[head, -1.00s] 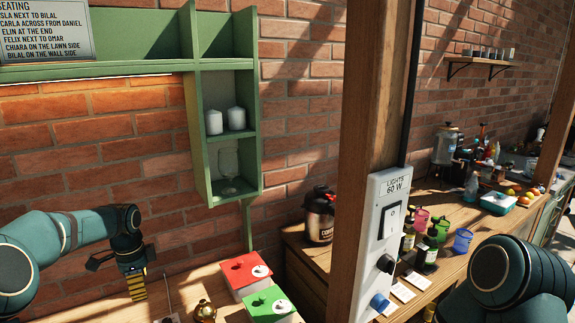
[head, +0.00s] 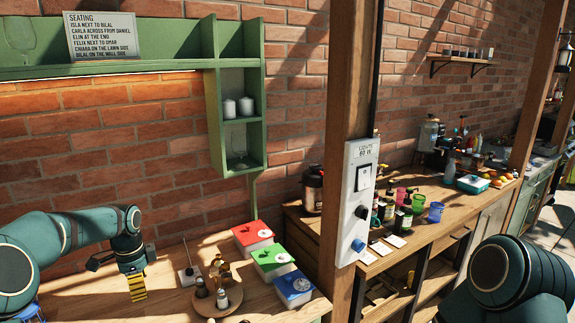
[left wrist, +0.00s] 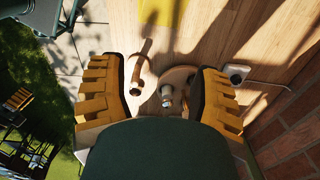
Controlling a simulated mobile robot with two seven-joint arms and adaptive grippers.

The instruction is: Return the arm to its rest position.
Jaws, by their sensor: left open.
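My left arm (head: 70,232) reaches in from the left of the head view, bent, with its gripper (head: 136,284) hanging over the near left part of the wooden table (head: 172,301). In the left wrist view the two yellow-and-black fingers (left wrist: 160,98) are wide apart with nothing held between them. Beyond them a round wooden board with small shakers shows on the table. My right arm (head: 505,278) shows only as a dark teal link at the lower right; its gripper is out of the picture.
Red, green and blue boxes (head: 294,286) lie in a row right of the round board (head: 236,299). A wooden post (head: 350,90) carries the lights switch panel (head: 359,185). A green shelf (head: 214,130) hangs on the brick wall. A side counter holds bottles and cups.

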